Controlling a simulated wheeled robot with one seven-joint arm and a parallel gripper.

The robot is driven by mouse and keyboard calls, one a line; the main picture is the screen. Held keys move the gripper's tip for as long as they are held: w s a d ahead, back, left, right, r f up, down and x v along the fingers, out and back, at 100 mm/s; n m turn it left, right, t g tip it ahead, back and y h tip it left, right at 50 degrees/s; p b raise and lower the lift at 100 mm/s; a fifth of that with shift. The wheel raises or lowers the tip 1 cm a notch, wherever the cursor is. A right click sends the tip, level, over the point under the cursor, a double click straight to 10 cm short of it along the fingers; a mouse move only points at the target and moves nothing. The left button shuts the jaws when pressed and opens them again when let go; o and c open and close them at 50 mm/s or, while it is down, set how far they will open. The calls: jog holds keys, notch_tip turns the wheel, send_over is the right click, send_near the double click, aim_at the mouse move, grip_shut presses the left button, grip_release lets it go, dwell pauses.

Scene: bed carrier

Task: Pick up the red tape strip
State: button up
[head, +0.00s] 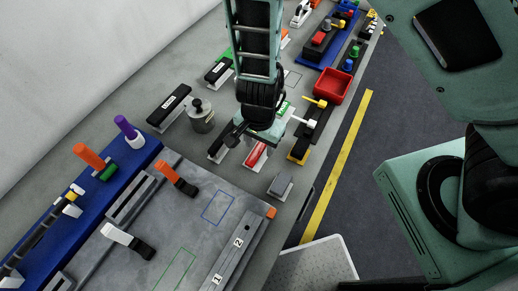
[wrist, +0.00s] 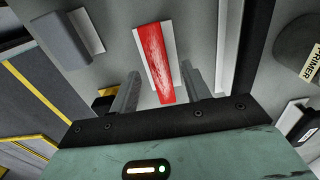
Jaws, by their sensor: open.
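The red tape strip (wrist: 155,62) lies on a white backing card (wrist: 141,52) on the grey bench, in the upper middle of the wrist view. In the head view the strip (head: 257,154) shows just below my gripper, partly hidden by it. My gripper (wrist: 160,85) is open, with one finger on each side of the near end of the strip. The fingers hold nothing. I cannot tell how far the fingertips are above the bench.
A grey block (head: 281,185) on a white card lies to the right, near the bench edge. A dark block (head: 217,149) is close on the left. A metal canister (head: 201,115) stands at upper left. A red bin (head: 332,86) sits at upper right.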

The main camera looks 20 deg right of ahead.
jog(key=c, duration=1)
jog(key=shift+o, duration=0.2)
